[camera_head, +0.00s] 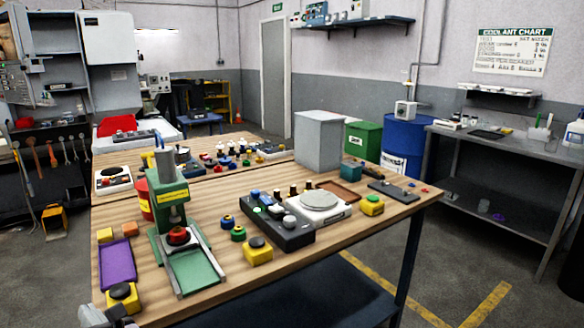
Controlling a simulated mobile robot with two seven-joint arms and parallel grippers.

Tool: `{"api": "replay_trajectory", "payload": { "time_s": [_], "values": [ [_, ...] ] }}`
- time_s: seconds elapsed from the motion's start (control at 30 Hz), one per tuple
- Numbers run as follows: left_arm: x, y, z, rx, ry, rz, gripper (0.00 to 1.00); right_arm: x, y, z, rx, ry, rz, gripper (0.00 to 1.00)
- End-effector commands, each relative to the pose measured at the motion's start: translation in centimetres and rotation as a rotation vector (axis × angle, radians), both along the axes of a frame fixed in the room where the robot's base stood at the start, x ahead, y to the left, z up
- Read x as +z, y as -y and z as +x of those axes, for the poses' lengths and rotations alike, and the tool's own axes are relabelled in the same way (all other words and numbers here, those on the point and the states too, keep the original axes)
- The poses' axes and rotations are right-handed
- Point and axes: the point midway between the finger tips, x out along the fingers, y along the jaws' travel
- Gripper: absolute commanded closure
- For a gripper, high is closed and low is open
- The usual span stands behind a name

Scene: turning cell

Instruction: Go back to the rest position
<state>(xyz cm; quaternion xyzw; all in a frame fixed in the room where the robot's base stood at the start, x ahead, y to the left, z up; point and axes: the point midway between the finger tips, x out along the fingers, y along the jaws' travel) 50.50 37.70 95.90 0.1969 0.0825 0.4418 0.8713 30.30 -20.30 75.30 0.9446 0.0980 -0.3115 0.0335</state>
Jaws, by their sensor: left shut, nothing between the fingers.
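My left gripper (106,317) shows only in part at the bottom left edge of the head view. It is shut and holds nothing. It is by the near left corner of the wooden workbench (330,240), close to a yellow box with a dark button (124,296). The rest of my left arm is out of the picture. My right gripper is not in view.
A green press (168,195) stands on the bench's left part, beside a purple mat (117,263). A black box (277,228), a round white-topped device (318,204) and several button boxes stand mid-bench. A grey metal table (500,165) is at right, with open floor between.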

Motion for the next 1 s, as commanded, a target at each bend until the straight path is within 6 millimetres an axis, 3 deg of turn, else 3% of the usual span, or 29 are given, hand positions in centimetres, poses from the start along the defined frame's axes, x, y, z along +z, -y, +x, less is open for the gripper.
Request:
{"api": "replay_trajectory", "payload": {
  "time_s": [0.03, 0.1, 0.4, 0.67, 0.8, 1.0],
  "values": [
    [0.9, -2.7, -0.4, 0.025, 0.0, 0.064, 1.0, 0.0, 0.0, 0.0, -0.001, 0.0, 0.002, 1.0],
    [2.1, -5.7, -0.8, 0.054, 0.001, 0.136, 1.0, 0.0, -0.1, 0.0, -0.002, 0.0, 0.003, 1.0],
    [8.0, -15.3, -3.1, 0.153, 0.0, 0.389, 1.0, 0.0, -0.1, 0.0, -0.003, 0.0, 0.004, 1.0],
    [-1.8, -13.9, -3.7, -0.08, 0.081, -0.115, 1.0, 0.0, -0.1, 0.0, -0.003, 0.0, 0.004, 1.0],
    [-7.3, -12.3, -5.3, -0.142, 0.153, -0.48, 1.0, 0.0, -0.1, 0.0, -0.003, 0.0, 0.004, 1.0],
    [-13.9, -8.8, -9.1, -0.101, 0.289, -1.068, 1.0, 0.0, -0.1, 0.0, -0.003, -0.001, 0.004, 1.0]
  ]
}}
